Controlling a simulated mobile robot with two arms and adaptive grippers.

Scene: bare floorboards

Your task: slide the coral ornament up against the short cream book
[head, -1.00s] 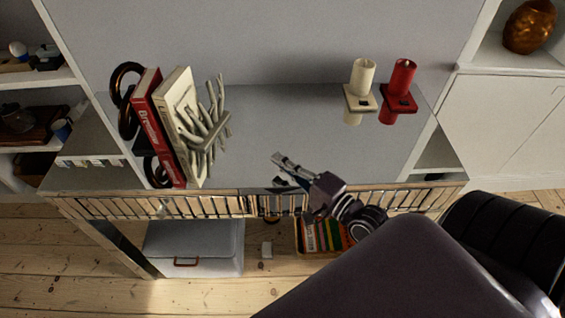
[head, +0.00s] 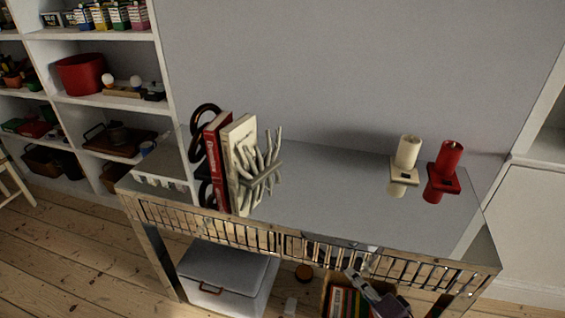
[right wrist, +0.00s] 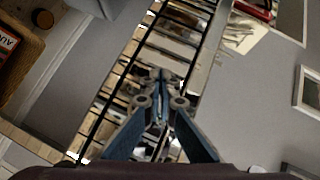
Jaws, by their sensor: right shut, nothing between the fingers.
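The coral ornament (head: 262,162), pale and branching, stands on the grey tabletop at the left. It is close against the right side of the short cream book (head: 238,137) in the head view; its branches overlap the cover, so I cannot tell exactly where they touch. A red book (head: 214,160) stands on the book's other side. My right gripper (head: 350,272) shows in front of the table's front edge, to the right of the coral and apart from it. In the right wrist view its fingers (right wrist: 160,76) meet, with nothing between them. My left gripper is not in view.
The table (head: 310,190) has a slatted front edge. A black ring-shaped bookend (head: 197,150) is left of the books. Tabletop between coral and candles is clear. A white box (head: 220,275) is underneath.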

